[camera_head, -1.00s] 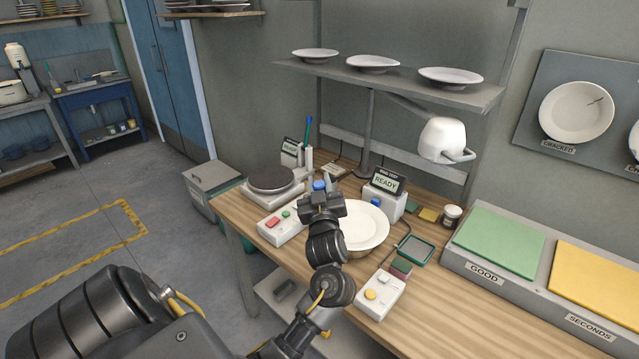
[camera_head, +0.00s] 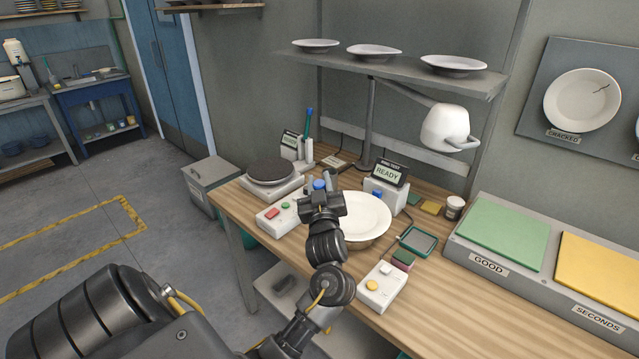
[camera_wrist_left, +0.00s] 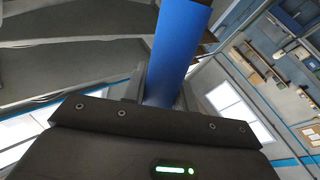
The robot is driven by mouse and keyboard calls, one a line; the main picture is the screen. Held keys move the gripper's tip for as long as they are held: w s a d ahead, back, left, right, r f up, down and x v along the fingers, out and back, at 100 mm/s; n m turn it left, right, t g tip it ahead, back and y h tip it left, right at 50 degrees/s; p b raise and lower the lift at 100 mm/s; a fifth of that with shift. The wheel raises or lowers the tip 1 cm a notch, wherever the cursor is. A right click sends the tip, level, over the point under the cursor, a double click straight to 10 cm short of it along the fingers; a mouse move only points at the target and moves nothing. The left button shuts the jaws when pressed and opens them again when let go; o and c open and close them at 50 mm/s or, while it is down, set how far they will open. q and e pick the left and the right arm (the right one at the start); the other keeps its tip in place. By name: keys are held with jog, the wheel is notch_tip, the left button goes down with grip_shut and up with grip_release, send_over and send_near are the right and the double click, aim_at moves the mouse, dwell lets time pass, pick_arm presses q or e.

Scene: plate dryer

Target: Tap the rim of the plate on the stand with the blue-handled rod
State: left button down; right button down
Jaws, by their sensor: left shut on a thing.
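A white plate (camera_head: 364,214) rests on a stand on the wooden bench. My left gripper (camera_head: 323,190) is just left of the plate in the head view and overlaps its left edge. It is shut on the blue-handled rod, whose blue handle (camera_wrist_left: 178,50) rises between the jaws in the left wrist view. In the head view only a small blue top of the handle (camera_head: 319,185) shows above the gripper. The rest of the rod is hidden, and I cannot tell whether it touches the rim. My right gripper is not in view.
A tester with a READY display (camera_head: 387,190) stands behind the plate. A button box (camera_head: 283,216) and a round dark hotplate (camera_head: 270,170) are at left. A box with a yellow button (camera_head: 380,287) is in front. A white lamp (camera_head: 444,128) hangs above. Green GOOD pad (camera_head: 495,233) is right.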

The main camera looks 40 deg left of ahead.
pick_arm(q)
jog(key=shift+f+b, duration=0.4)
jog(key=shift+f, duration=0.1)
dwell(0.5)
jog(key=shift+f, duration=0.1)
dwell(1.2)
notch_tip(320, 180, up, 7)
jog(key=p, duration=0.7)
